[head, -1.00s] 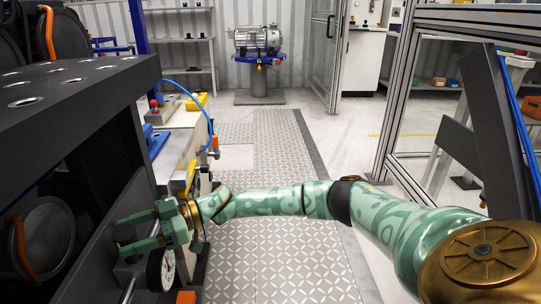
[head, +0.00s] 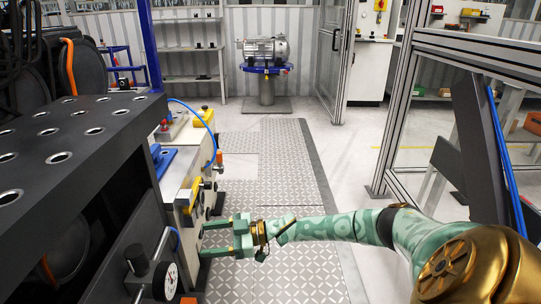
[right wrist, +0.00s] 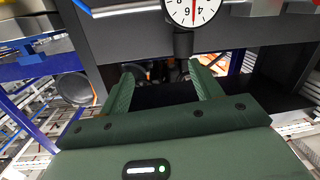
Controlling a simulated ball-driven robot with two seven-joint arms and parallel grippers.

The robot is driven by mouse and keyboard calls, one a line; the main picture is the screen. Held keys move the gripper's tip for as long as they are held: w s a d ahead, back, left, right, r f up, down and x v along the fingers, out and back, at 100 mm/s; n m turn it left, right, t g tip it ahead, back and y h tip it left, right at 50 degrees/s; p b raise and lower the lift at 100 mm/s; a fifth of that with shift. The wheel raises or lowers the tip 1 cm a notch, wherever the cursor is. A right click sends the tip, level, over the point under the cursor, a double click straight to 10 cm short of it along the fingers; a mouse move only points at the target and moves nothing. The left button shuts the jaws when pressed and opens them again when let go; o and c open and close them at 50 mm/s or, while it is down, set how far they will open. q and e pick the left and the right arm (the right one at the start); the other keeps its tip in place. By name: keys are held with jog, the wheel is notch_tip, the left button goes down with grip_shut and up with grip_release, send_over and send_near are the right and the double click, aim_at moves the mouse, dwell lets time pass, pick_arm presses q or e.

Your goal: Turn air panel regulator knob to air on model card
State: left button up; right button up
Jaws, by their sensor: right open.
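A black regulator knob (head: 136,257) sticks out from the dark panel at the lower left in the head view, beside a round white pressure gauge (head: 165,281). In the right wrist view the gauge (right wrist: 194,9) is cut off by the top edge, with a black knob-like part (right wrist: 183,43) just below it. My right gripper (head: 204,238) is open and empty, to the right of the knob and gauge and apart from them, its fingers pointing left. Its two fingers also show in the right wrist view (right wrist: 161,77). My left gripper is not in view. No model card can be made out.
A dark perforated bench top (head: 75,130) overhangs at the left. A light panel block with yellow and blue parts (head: 184,180) stands just beyond the gauge. A metal-framed fence (head: 400,110) is at the right. The patterned floor walkway (head: 270,170) is clear.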

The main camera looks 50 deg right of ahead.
pick_arm(q)
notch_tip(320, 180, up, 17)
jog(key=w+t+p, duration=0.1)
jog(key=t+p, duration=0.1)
jog(key=p, duration=1)
pick_arm(e)
jog(key=s+d+f+m+g+h, duration=0.1)
jog(key=s+d+f+m+h, duration=0.2)
jog(key=s+f+h, duration=0.7)
jog(key=s+d, duration=0.1)
jog(key=s, duration=0.2)
jog(key=shift+d+m, duration=0.3)
jog(key=shift+d, duration=0.1)
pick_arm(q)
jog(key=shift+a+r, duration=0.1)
